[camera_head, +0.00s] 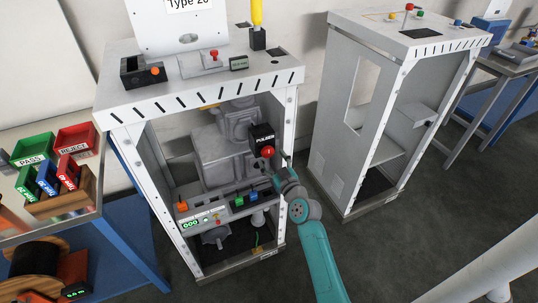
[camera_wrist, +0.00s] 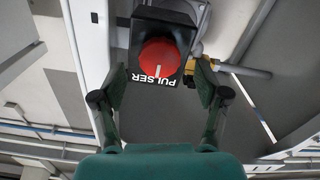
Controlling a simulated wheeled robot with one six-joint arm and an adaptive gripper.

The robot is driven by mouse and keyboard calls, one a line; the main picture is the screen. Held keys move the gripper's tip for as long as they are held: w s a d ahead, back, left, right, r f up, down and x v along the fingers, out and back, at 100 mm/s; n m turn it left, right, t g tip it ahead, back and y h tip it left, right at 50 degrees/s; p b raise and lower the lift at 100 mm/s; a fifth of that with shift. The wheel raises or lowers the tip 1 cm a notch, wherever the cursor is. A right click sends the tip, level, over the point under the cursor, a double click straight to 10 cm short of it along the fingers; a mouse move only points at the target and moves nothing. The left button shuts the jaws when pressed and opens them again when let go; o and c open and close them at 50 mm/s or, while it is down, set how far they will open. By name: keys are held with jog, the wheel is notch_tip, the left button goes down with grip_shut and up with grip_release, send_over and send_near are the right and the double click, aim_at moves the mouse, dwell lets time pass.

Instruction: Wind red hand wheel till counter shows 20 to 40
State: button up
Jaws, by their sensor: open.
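The red hand wheel (camera_head: 268,152) sits on the front of a black box labelled PULSER (camera_head: 261,134), inside the left dispenser frame. In the wrist view the red wheel (camera_wrist: 157,58) is round with a short white mark near its lower edge. My gripper (camera_head: 278,170) is at the wheel from the lower right. In the wrist view my gripper (camera_wrist: 160,84) is open, one finger on each side of the black box and wheel. Whether the fingers touch the wheel I cannot tell. A green-lit counter (camera_head: 190,224) on the lower panel appears to read 000.
The frame's right post (camera_head: 290,125) stands close to my arm. A lower panel with an orange knob (camera_head: 181,206) and blue and green buttons is below the wheel. A second, mostly empty frame (camera_head: 345,140) stands right. Coloured bins (camera_head: 76,138) are on the left table.

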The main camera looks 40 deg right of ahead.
aim_at(269, 153)
jog(key=shift+x, duration=1.55)
jog(key=c, duration=1.2)
